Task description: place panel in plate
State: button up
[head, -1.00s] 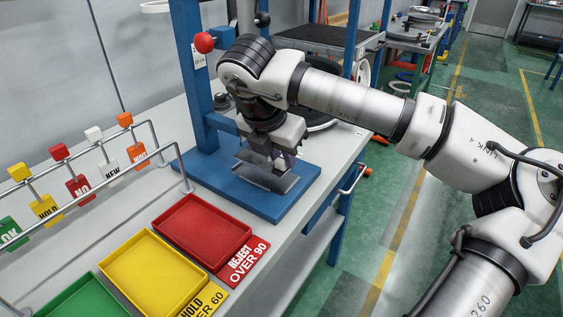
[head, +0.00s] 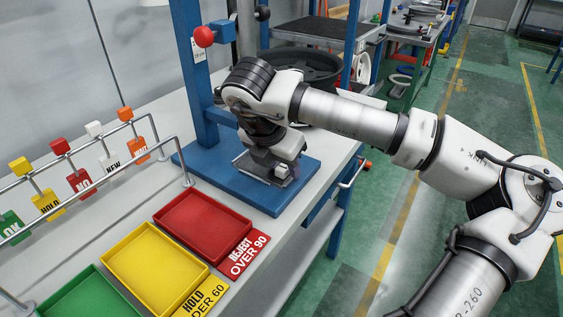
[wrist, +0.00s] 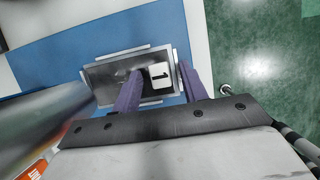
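The panel (wrist: 105,80) is a flat dark grey rectangle. In the wrist view it lies within the light raised edge strips of the plate (wrist: 122,53), which rests on the blue base. A white block marked "1" (wrist: 160,77) stands on the panel. My gripper (wrist: 160,70) is over the panel, its two purple fingers on either side of the white block, with small gaps showing. It looks open. In the head view my gripper (head: 272,174) is low over the blue base and hides much of the panel and plate. Whether the panel is fully seated cannot be told.
The blue base (head: 230,190) has an upright blue post (head: 190,70) at its back left. Red (head: 203,220), yellow (head: 155,265) and green (head: 90,298) trays stand in front. A tag rail (head: 90,165) is at the left. A dark wheel (head: 305,70) lies behind.

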jog(key=shift+r, duration=0.15)
jog(key=shift+r+p, duration=0.15)
jog(key=shift+p, duration=0.15)
jog(key=b+v, duration=0.2)
jog(key=v, duration=0.9)
jog(key=shift+r, duration=0.35)
